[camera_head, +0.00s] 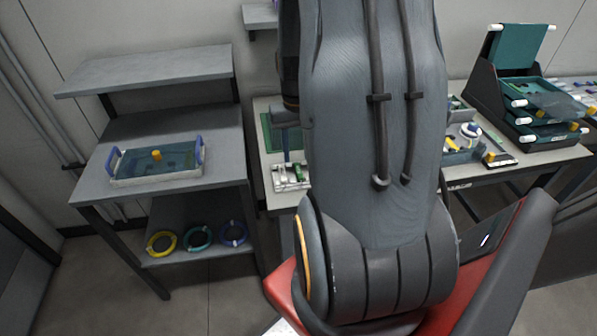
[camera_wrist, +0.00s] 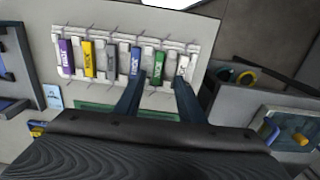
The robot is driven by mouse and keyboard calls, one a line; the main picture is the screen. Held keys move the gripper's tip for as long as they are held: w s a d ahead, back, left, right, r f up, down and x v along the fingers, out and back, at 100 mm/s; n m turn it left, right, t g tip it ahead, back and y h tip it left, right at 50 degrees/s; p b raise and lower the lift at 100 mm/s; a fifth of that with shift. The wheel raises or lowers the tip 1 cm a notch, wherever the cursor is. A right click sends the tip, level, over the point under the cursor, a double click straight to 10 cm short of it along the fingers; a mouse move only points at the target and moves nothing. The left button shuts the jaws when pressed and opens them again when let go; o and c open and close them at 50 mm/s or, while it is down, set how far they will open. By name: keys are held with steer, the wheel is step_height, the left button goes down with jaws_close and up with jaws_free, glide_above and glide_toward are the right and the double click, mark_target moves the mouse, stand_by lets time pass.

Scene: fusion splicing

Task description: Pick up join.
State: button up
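A row of coloured labelled pieces sits in a white holder (camera_wrist: 120,43) in the wrist view. From left they are purple (camera_wrist: 66,58), yellow (camera_wrist: 89,59), grey (camera_wrist: 112,60), blue (camera_wrist: 136,62), green (camera_wrist: 158,68) and white (camera_wrist: 182,66). The labels are too small to read, so I cannot tell which is join. My gripper (camera_wrist: 159,82) is open, its fingers apart at either side of the green piece's lower end. I cannot tell how far above the pieces it is. In the head view my arm covers most of the holder (camera_head: 290,178).
A tray (camera_head: 156,178) with blue handles stands on the grey bench at left. Yellow, teal and blue rings (camera_head: 199,238) lie on its lower shelf. At right, a table carries a black rack (camera_head: 497,90) with teal trays. A green mat (camera_wrist: 125,110) lies near the holder.

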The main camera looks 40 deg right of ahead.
mark_target(299, 170)
steer(key=shift+s+d+f+p, duration=0.15)
steer(key=shift+f+p, duration=0.75)
steer(key=shift+f, duration=1.8)
jaws_close()
